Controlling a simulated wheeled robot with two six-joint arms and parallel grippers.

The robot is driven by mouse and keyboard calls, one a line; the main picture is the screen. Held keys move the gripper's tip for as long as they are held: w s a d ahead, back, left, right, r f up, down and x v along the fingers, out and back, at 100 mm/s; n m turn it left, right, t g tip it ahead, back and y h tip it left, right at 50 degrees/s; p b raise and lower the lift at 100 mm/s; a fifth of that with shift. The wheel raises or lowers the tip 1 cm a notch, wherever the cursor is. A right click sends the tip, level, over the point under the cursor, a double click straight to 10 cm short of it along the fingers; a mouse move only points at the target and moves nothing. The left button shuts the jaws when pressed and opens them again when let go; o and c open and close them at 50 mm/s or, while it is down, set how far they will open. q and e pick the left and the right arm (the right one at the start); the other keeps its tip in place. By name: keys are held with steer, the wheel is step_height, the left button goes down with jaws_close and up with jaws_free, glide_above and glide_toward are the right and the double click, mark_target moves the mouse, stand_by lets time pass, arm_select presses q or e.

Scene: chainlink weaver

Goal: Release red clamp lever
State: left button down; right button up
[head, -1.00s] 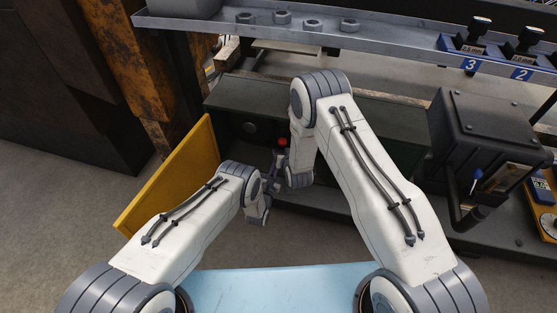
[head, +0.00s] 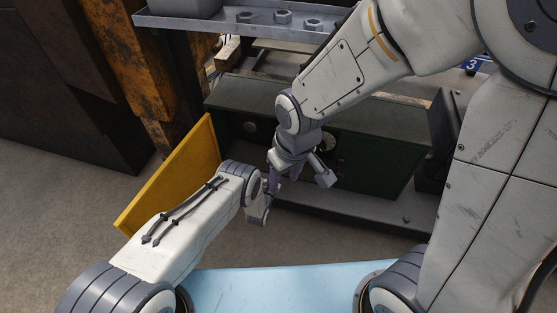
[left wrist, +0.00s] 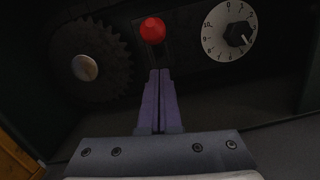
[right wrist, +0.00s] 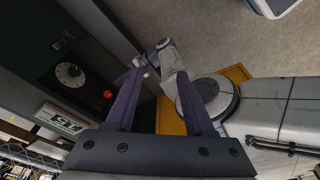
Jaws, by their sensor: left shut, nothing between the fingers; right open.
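The red clamp lever's round red knob (left wrist: 152,30) stands in a dark slot in the left wrist view. My left gripper (left wrist: 160,72) is shut and empty, its fingertips just below the knob in that picture; I cannot tell whether they touch the lever. The red knob also shows in the right wrist view (right wrist: 107,94), left of the fingers. My right gripper (right wrist: 158,74) is open and empty, with part of my left arm beyond its fingers. In the head view, the right gripper (head: 302,178) hangs in front of the cabinet and the knob is hidden.
A toothed gear (left wrist: 85,67) is left of the knob and a white numbered dial (left wrist: 229,31) right of it. The dark green cabinet (head: 380,160) has an open yellow door (head: 178,175). A grey shelf with nuts (head: 235,27) runs above. My two arms are close together.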

arm_select(q)
steer(key=shift+r, duration=0.2)
arm_select(e)
steer(key=s+d+r+n+g, duration=0.1)
steer(key=s+r, duration=0.5)
steer(key=s, duration=0.7)
steer(key=shift+d+r+g, duration=0.15)
steer(key=shift+d+g, duration=0.2)
steer(key=shift+g, duration=0.15)
arm_select(q)
steer(key=shift+s+p, duration=0.15)
steer(key=shift+p, duration=0.15)
arm_select(e)
steer(key=shift+r, duration=0.1)
arm_select(q)
steer(key=p+v, duration=0.4)
steer(key=v, duration=0.6)
steer(key=shift+s, duration=0.2)
arm_select(e)
step_height(320, 180, up, 4)
